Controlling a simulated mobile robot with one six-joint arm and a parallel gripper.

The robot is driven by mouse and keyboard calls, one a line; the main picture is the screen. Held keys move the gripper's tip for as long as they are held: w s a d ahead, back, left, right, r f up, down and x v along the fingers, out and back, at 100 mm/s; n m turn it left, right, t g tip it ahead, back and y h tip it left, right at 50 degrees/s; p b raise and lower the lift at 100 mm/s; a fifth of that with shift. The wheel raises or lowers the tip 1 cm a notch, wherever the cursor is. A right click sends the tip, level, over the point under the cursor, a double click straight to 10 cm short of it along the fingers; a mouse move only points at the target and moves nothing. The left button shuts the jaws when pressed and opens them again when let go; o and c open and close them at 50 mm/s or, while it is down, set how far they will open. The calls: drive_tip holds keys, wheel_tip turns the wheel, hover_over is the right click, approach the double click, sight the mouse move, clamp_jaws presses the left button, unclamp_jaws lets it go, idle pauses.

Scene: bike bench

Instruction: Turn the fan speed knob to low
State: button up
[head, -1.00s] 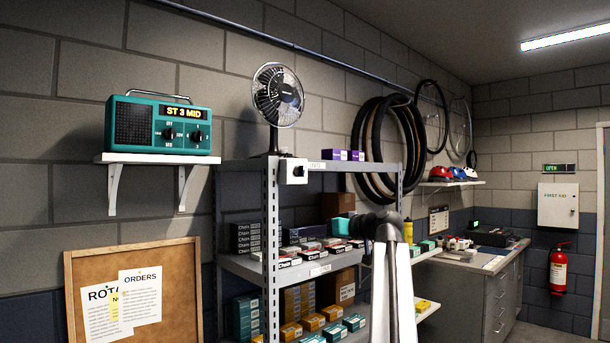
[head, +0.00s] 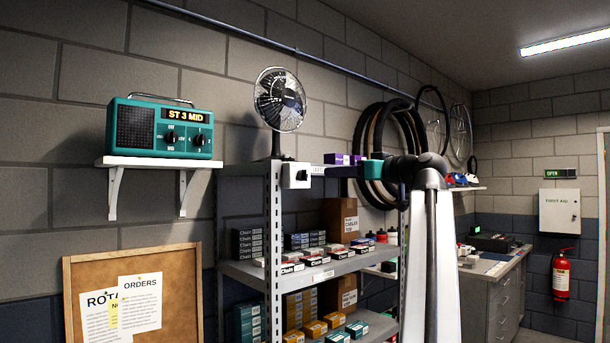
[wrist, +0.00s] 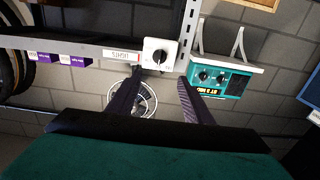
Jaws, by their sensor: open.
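The fan speed knob (head: 300,175) is a small dark dial on a white box fixed to the front post of the shelf rack. It also shows in the wrist view (wrist: 160,58), where the picture is upside down. Its setting is too small to read surely. The fan (head: 279,100) stands on the rack's top, above the box; it shows between my fingers in the wrist view (wrist: 146,98). My gripper (head: 324,171) is open and empty, just right of the box in the head view. In the wrist view its fingertips lie either side of the knob's line, apparently short of it.
A teal radio (head: 160,128) reading "ST 3 MID", with two dark knobs, sits on a white wall shelf (head: 160,162) at left. Purple boxes (head: 340,159) stand on the rack's top (head: 240,170), close to my arm. Boxes fill the lower shelves. A corkboard (head: 185,295) is at lower left.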

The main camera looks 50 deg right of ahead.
sight(307, 174)
drive_tip(key=shift+w+d, duration=0.1)
drive_tip(key=w+p, duration=0.1)
drive_tip(key=w, duration=0.3)
drive_tip(key=w+p, duration=0.1)
drive_tip(key=w, duration=0.4)
drive_tip(key=w+d+p, duration=0.1)
drive_tip(key=w, duration=0.3)
drive_tip(key=shift+w, duration=0.3)
drive_tip(key=shift+c, duration=0.4)
